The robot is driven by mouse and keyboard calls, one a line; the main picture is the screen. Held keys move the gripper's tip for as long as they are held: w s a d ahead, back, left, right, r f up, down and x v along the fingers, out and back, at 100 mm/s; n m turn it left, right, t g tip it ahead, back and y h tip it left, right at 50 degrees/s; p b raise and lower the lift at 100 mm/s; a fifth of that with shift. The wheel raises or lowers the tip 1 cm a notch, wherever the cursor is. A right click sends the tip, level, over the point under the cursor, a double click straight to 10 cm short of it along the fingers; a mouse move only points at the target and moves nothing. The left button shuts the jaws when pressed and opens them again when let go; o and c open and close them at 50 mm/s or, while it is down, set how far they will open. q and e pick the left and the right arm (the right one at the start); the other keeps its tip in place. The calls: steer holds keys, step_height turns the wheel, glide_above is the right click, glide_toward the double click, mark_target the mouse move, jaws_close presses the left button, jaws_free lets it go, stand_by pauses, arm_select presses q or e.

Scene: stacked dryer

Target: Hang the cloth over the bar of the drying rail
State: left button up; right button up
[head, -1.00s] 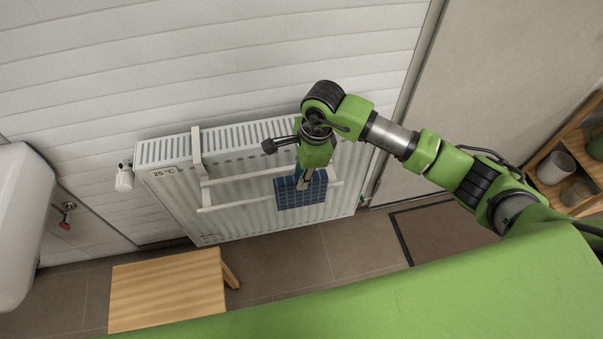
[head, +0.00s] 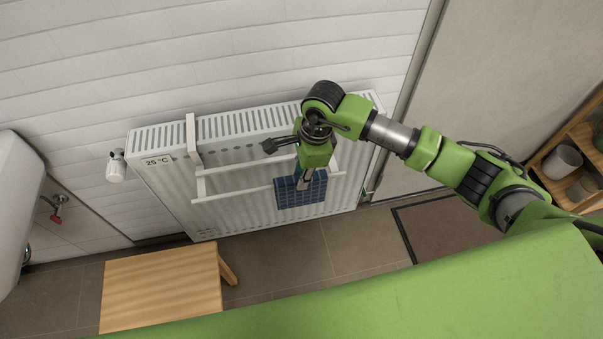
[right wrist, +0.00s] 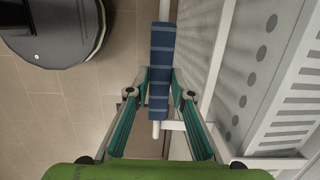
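The blue cloth (head: 287,197), with lighter lines, is at the front bar of the white drying rail (head: 232,193), toward its right end. My right gripper (head: 303,182) points down at it, one finger in front. In the right wrist view, its two fingers (right wrist: 161,75) close on the narrow folded cloth (right wrist: 162,48) from both sides. The white bar (right wrist: 156,130) shows past both ends of the cloth, lined up with it. The cloth hides the bar between; I cannot tell whether it rests on it. My left gripper is out of view.
The rail hangs on a white radiator (head: 165,195) against the wall, with a valve (head: 116,166) at its left. A wooden stool (head: 160,285) stands in front. A wooden shelf (head: 548,150) with pots is at the far right. Bare floor lies right of the stool.

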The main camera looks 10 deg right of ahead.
steer(key=o, duration=0.4)
steer(key=shift+c, duration=0.2)
